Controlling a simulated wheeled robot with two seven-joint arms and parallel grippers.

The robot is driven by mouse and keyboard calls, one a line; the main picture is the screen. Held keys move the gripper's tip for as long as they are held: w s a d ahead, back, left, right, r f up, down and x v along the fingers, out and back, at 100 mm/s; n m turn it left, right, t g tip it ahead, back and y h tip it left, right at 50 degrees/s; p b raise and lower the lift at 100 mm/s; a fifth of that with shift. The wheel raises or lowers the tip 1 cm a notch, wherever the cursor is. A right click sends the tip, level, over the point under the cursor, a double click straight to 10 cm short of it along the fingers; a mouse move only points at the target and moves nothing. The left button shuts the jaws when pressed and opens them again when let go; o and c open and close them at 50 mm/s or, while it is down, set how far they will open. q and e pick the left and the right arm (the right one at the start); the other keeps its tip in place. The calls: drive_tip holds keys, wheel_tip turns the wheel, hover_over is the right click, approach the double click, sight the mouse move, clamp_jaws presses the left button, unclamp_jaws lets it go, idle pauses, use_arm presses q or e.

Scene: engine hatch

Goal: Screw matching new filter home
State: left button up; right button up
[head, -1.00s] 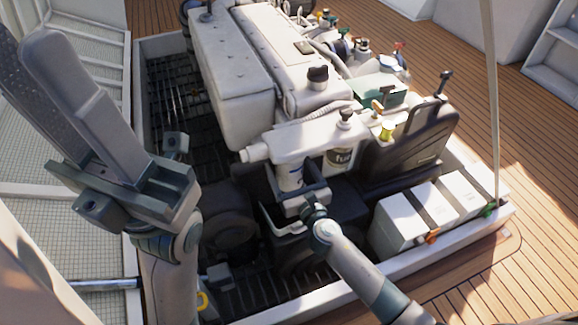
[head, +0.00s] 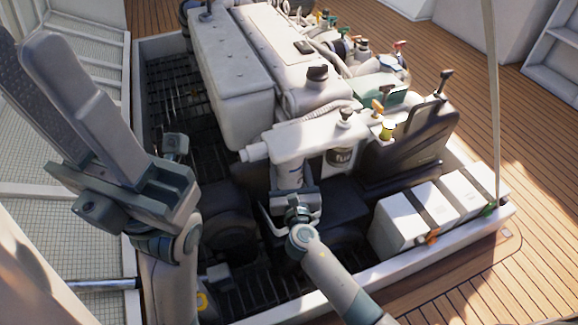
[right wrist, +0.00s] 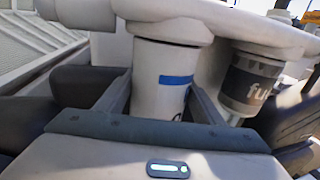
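The white filter with a blue band (right wrist: 176,80) hangs upright under the white filter head (right wrist: 165,32). In the head view, the filter (head: 288,172) is under the left end of the pale housing (head: 310,135). My right gripper (right wrist: 163,100) has a finger on each side of the filter's lower body and looks closed on it. The right gripper (head: 292,196) reaches in from below in the head view. The filter's bottom and thread are hidden. My left gripper (head: 45,80) is raised at the left, empty, its fingers apart.
A second filter with a dark grey label (right wrist: 250,82) hangs close on the right, also seen in the head view (head: 341,158). White batteries (head: 400,220) stand at the right of the bay. The large engine block (head: 235,85) is behind. Dark grating (head: 170,95) lies left.

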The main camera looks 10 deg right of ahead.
drive_tip(key=c, duration=0.3)
drive_tip(key=shift+d+r+n+y+p, duration=0.1)
drive_tip(key=shift+r+n+y+p, duration=0.05)
drive_tip(key=shift+n+y+p, duration=0.8)
drive_tip(key=shift+n+y, duration=0.45)
drive_tip(key=shift+y, duration=0.8)
drive_tip(key=shift+n+g+y, duration=0.3)
drive_tip(key=shift+y, duration=0.2)
drive_tip(key=shift+f+n+g+y+b, duration=0.3)
drive_tip(key=shift+n+y+b, duration=0.3)
drive_tip(key=shift+y, duration=0.4)
drive_tip(key=shift+r+n+y, duration=0.15)
drive_tip(key=shift+n+y, duration=0.25)
drive_tip(key=shift+y, duration=0.1)
